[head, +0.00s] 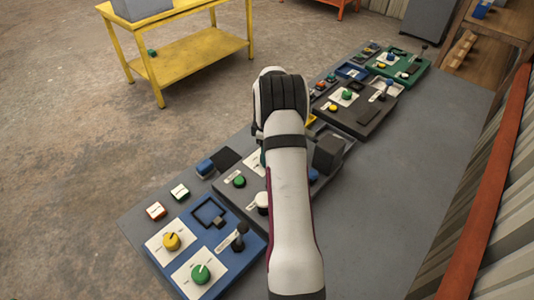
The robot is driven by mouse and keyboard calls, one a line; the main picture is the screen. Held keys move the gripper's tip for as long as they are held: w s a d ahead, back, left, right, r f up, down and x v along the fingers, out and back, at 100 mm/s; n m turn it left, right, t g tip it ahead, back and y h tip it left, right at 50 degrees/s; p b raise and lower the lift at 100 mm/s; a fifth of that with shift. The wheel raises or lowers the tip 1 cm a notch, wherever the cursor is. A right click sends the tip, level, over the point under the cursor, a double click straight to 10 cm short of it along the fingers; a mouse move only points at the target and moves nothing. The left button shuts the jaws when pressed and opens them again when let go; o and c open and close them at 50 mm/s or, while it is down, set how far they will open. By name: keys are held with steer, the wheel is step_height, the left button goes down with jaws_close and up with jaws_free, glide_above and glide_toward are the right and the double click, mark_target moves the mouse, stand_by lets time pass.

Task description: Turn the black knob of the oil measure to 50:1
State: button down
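My arm reaches up the middle of the head view and hides part of the bench; my gripper does not show. I cannot make out which device is the oil measure, nor read any 50:1 mark. A black knob or lever (239,241) stands on the blue panel (222,258) at the near left. A small dark knob (404,75) shows on the green panel (414,70) at the far end. Whether either belongs to the oil measure I cannot tell.
The grey bench (400,150) carries several panels; its right side is clear. The blue panel has a yellow knob (171,241) and a green knob (200,274). A dark box (328,154) stands right of my arm. A yellow table (190,55) is at the back left.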

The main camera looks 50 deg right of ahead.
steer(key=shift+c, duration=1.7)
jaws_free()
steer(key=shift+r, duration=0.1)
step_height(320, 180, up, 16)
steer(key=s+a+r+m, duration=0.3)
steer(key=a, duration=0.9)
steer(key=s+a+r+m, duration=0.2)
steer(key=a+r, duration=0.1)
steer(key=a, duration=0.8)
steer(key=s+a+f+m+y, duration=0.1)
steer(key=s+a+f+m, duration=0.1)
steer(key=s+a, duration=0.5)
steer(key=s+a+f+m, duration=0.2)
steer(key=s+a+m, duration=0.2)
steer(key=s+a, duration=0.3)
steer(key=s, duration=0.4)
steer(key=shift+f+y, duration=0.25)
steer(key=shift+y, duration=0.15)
